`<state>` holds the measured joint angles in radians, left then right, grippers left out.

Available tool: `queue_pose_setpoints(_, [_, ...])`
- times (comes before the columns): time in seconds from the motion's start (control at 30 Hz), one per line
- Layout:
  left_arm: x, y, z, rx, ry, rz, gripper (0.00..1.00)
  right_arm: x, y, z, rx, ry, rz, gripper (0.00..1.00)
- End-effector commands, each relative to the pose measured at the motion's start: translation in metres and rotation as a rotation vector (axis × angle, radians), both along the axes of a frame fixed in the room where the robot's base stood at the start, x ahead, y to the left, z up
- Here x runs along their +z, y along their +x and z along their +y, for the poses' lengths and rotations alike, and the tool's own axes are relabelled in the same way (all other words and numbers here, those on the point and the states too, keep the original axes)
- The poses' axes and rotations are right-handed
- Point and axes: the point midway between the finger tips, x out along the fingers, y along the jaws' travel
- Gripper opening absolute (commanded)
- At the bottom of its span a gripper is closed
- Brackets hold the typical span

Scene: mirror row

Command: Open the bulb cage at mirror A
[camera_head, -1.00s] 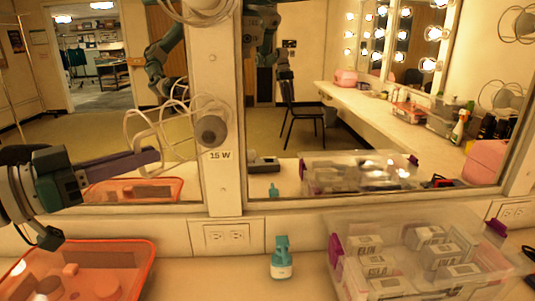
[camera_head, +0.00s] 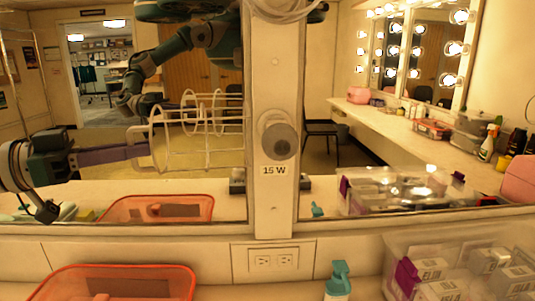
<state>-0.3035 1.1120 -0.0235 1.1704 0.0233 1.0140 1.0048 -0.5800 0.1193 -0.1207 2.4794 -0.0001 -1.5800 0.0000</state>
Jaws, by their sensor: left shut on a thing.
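The white wire bulb cage (camera_head: 196,168) is at the left of the mirror post, in front of the glass. It stands swung out to the left of the round grey socket (camera_head: 280,140), which is bare of wire in front. More white wire rings behind it look like its reflection. My left gripper (camera_head: 143,151) comes in from the left with its purple fingers shut on the cage's left end. The exact contact is too small to see. A "15 W" label (camera_head: 274,170) is below the socket. My right gripper is not in view.
An orange tray (camera_head: 190,283) is on the counter at front left. A teal-capped bottle (camera_head: 338,278) and a clear bin of small boxes (camera_head: 392,252) are to its right. An outlet (camera_head: 275,261) is below the post. The mirror reflects my arms and the room.

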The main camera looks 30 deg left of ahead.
Motion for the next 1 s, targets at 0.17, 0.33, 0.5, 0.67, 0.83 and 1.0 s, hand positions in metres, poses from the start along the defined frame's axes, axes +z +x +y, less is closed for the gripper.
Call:
queue_pose_setpoints(0.17, [-0.002, 0.0038, 0.009, 0.002, 0.001, 0.001, 0.0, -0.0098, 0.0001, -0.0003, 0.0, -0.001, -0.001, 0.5])
queue_pose_setpoints(0.33, [-0.0011, 0.0047, 0.0117, 0.0, -0.002, 0.002, 0.0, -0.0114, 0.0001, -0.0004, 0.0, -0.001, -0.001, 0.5])
queue_pose_setpoints(0.5, [-0.0005, 0.0049, 0.012, -0.001, -0.002, 0.002, 0.0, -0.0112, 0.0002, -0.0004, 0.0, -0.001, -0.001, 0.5])
queue_pose_setpoints(0.67, [-0.0004, 0.0048, 0.0119, -0.001, -0.002, 0.002, 0.0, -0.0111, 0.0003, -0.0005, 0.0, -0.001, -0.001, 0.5])
queue_pose_setpoints(0.83, [-0.0003, 0.0049, 0.0118, -0.001, -0.002, 0.001, 0.25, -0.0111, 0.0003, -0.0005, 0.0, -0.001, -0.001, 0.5])
queue_pose_setpoints(1.0, [-0.0001, 0.0048, 0.0118, -0.001, -0.002, 0.001, 0.42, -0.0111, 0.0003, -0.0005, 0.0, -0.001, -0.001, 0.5])
